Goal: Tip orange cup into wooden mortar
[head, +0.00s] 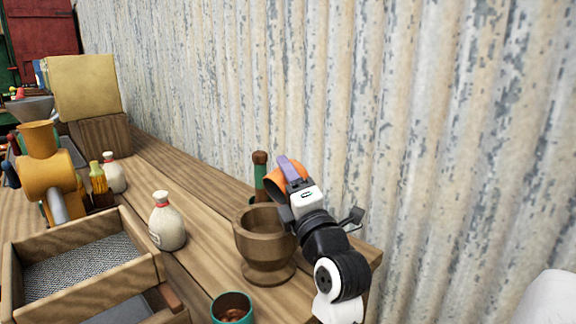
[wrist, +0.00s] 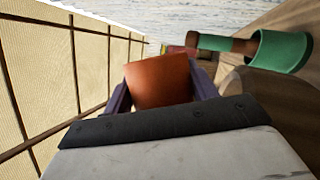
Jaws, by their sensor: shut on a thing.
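The wooden mortar (head: 249,255), a brown footed bowl, stands near the table's right end in the head view. My gripper (head: 284,178) is shut on the orange cup (head: 273,188), above and just behind the mortar's right rim. The cup looks tilted to the left in the head view, and the gripper partly hides it. In the wrist view the cup (wrist: 160,80) sits between my purple fingers, and brown wood, probably the mortar (wrist: 248,95), shows to the right. The cup's contents are hidden.
A green and brown bottle-like thing (head: 260,172) stands behind the mortar. A teal cup (head: 232,306) with brown bits stands in front. A white sack-like bottle (head: 167,226) and a wooden tray (head: 150,270) are to the left. A corrugated wall (head: 330,90) rises behind.

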